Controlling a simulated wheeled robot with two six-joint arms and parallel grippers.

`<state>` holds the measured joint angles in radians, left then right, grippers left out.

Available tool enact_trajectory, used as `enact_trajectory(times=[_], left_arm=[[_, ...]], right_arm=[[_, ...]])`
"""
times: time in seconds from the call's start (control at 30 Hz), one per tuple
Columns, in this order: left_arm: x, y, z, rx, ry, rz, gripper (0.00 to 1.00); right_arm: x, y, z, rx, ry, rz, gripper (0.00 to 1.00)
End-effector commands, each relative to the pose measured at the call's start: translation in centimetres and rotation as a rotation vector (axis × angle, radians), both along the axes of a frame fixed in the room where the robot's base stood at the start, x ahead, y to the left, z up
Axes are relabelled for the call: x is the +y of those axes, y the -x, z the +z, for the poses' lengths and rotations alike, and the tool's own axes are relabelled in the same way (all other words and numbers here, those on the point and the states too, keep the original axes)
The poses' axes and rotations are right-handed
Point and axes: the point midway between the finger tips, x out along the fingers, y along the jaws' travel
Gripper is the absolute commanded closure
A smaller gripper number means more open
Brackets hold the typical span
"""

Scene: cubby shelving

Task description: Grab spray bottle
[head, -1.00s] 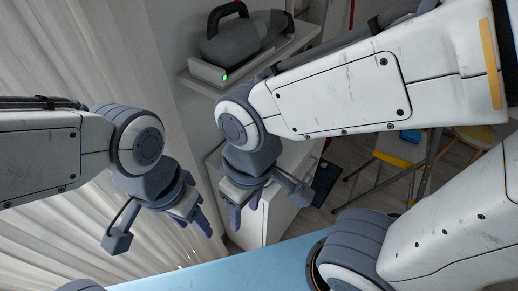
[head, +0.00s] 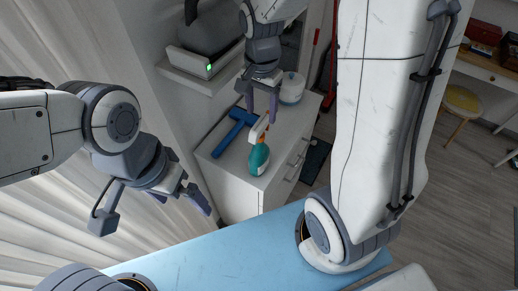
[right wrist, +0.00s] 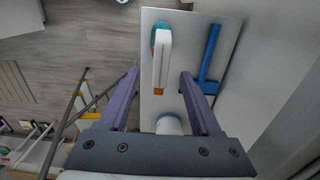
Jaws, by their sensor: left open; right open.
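The spray bottle (head: 259,158) stands upright on a white cabinet top, with a teal body, a white head and an orange nozzle tip. In the right wrist view I see the spray bottle (right wrist: 162,58) from above, ahead of the fingertips and roughly between their lines. My right gripper (head: 262,103) is open and empty, above the cabinet and just beyond the bottle; it also shows in the right wrist view (right wrist: 157,78). My left gripper (head: 187,200) is open and empty over to the left, away from the bottle, in front of the curtain.
A blue hammer-shaped tool (head: 233,131) lies on the cabinet (head: 218,160) left of the bottle. A white round container (head: 292,88) stands behind. A wall shelf (head: 195,75) with a grey appliance is above left. A yellow stool (head: 462,101) is far right.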

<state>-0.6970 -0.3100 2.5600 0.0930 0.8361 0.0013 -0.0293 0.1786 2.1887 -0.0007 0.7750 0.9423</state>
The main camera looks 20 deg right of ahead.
Motion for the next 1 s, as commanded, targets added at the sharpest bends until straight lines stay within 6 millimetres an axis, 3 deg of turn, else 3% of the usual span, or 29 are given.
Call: enact_trajectory(times=[0.23, 0.5, 0.77, 0.8, 0.97, 1.0], left_arm=[[0.0, 0.0, 0.7, 0.0, 0.0, 0.0, 0.0], [0.0, 0.0, 1.4, 0.0, 0.0, 0.001, 0.0], [0.0, 0.0, 1.4, 0.0, 0.0, 0.001, 0.0], [0.0, 0.0, 1.4, 0.0, 0.0, 0.001, 0.0], [0.0, 0.0, 1.4, 0.0, 0.0, 0.001, 0.0], [0.0, 0.0, 1.4, 0.0, 0.0, 0.001, 0.0]], right_arm=[[0.3, 0.2, -2.0, 0.006, -0.001, 0.004, 0.35], [0.6, 0.3, -5.8, 0.002, 0.0, 0.004, 0.35], [0.6, 0.3, -6.2, -0.001, 0.0, 0.003, 0.35], [0.6, 0.3, -6.2, -0.001, 0.0, 0.003, 0.39], [0.6, 0.3, -6.2, -0.001, 0.0, 0.003, 1.0], [0.6, 0.3, -6.2, -0.001, 0.0, 0.003, 1.0]])
